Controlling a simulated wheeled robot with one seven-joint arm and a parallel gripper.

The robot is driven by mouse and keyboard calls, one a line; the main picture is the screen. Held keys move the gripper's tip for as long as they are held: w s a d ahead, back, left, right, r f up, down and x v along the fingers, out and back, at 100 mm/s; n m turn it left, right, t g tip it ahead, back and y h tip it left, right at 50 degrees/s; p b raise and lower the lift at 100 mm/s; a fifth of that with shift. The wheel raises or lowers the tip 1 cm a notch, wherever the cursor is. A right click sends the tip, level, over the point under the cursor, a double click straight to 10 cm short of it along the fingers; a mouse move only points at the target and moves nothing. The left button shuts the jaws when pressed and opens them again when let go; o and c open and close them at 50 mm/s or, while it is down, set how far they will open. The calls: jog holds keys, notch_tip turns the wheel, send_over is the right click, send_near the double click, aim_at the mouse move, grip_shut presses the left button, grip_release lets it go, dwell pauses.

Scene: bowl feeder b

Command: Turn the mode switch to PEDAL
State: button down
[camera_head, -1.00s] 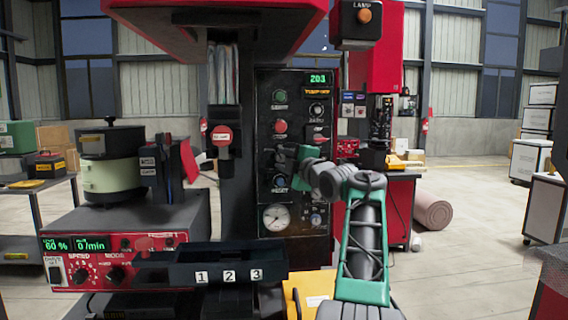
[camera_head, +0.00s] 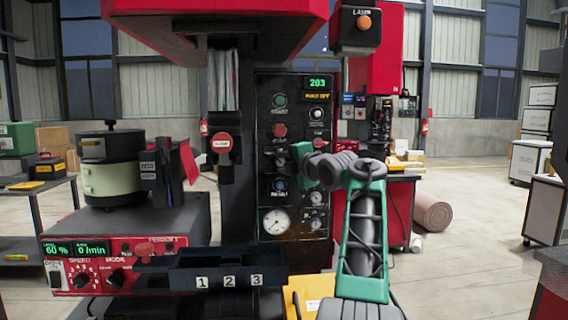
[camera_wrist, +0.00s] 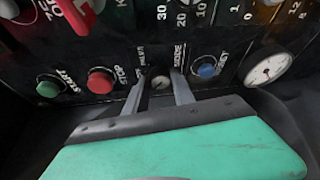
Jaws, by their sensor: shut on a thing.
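The mode switch (camera_wrist: 160,83) is a small round grey knob on the black control panel (camera_wrist: 125,58), beside the word MODE in the wrist view. My gripper (camera_wrist: 161,86) reaches the panel with its two grey fingers on either side of the knob, shut on it. The fingers hide part of the knob and its position labels, so I cannot read which setting it points to. In the head view my green gripper (camera_head: 284,158) covers the switch's spot between the red STOP button (camera_head: 280,130) and the blue RESET button (camera_head: 279,184).
The green START button (camera_wrist: 48,88) and a white gauge (camera_wrist: 268,69) flank the row. A red feeder box (camera_head: 150,248) has its own knob labelled MODE (camera_head: 116,278). A dark tray (camera_head: 225,258) numbered 1, 2, 3 sits below.

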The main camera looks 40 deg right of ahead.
jog(key=c, duration=1.1)
grip_release()
jog(key=shift+o, duration=0.2)
jog(key=b+v, duration=0.1)
jog(key=v, duration=0.6)
jog(key=shift+s+b, duration=0.35)
jog(key=shift+s, duration=0.05)
